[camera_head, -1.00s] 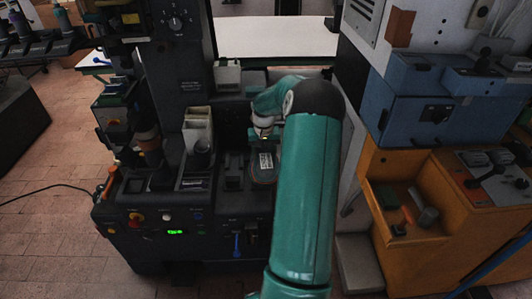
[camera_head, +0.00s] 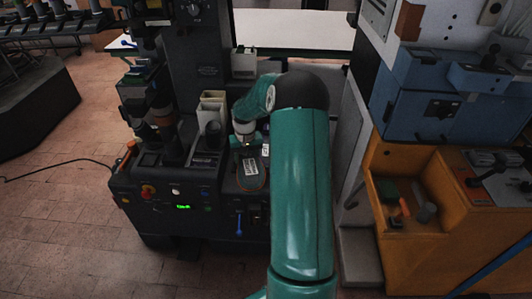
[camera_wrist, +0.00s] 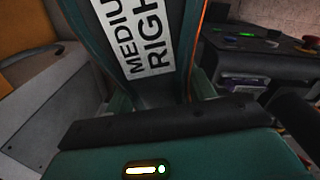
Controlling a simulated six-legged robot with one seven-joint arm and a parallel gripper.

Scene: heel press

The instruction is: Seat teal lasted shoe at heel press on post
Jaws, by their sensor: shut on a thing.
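The teal shoe (camera_wrist: 185,80) hangs in my gripper. In the wrist view, its white label reads "MEDIU…" and "RIGH…", and an orange line runs along its edge. In the head view, its labelled side (camera_head: 252,168) shows over the right part of the dark press (camera_head: 205,222). My gripper (camera_head: 248,144) is shut on the shoe; the arm partly hides it. A dark column with a brownish band (camera_head: 162,108) stands at the press's left, apart from the shoe. I cannot tell which part is the post, or whether the shoe touches the press.
A pale bin (camera_head: 211,103) and a dark cup (camera_head: 212,134) stand on the press just left of my gripper. A blue lever (camera_head: 239,222) is on its front. A blue and orange machine (camera_head: 405,215) stands at right. Open brick floor (camera_head: 60,225) lies left, with a cable.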

